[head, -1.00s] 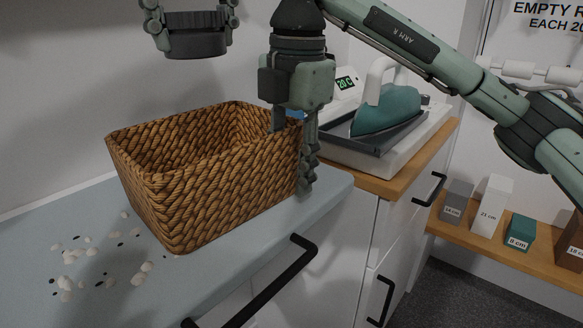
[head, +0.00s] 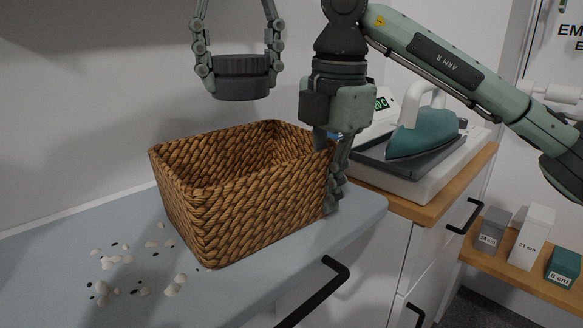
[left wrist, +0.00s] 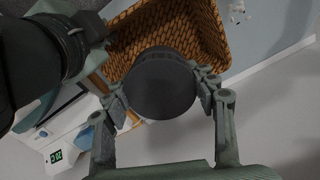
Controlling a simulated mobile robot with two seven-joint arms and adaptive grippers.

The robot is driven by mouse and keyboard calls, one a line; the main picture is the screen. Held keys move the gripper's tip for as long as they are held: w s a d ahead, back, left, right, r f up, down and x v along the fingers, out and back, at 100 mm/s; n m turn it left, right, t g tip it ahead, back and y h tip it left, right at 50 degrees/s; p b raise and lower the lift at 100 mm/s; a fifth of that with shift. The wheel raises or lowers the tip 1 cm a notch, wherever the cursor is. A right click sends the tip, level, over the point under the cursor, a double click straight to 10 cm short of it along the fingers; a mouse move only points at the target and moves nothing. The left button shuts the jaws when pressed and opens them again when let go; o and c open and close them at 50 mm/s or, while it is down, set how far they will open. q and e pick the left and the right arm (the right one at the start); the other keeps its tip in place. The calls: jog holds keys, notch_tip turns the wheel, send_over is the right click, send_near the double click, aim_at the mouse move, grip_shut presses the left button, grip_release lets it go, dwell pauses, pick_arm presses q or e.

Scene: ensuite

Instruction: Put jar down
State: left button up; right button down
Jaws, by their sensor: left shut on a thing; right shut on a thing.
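The jar (head: 240,78) looks dark grey, round and squat with a ribbed lid edge. My left gripper (head: 238,84) is shut on it from above, one finger on each side. It hangs in the air above and behind the woven basket (head: 240,205), apart from it. In the left wrist view the jar (left wrist: 160,84) is a dark disc between the fingers, with the basket (left wrist: 150,30) beyond it. My right gripper (head: 333,185) points down and is shut on the basket's right end wall. Its far finger is partly hidden.
The basket stands on a pale blue-grey counter (head: 60,260). White and black pebbles (head: 130,275) lie left of it. An iron (head: 420,135) rests on a white scale (head: 440,165) to the right. Labelled boxes (head: 530,237) stand on a low wooden shelf.

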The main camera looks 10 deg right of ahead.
pick_arm(q)
notch_tip(320, 180, down, 12)
jog(key=m, duration=0.4)
jog(key=shift+s+m, duration=0.1)
jog(key=shift+m, duration=0.3)
jog(key=shift+f, duration=2.15)
jog(key=shift+f, duration=0.15)
jog(key=o, duration=1.4)
jog(key=shift+c, duration=0.2)
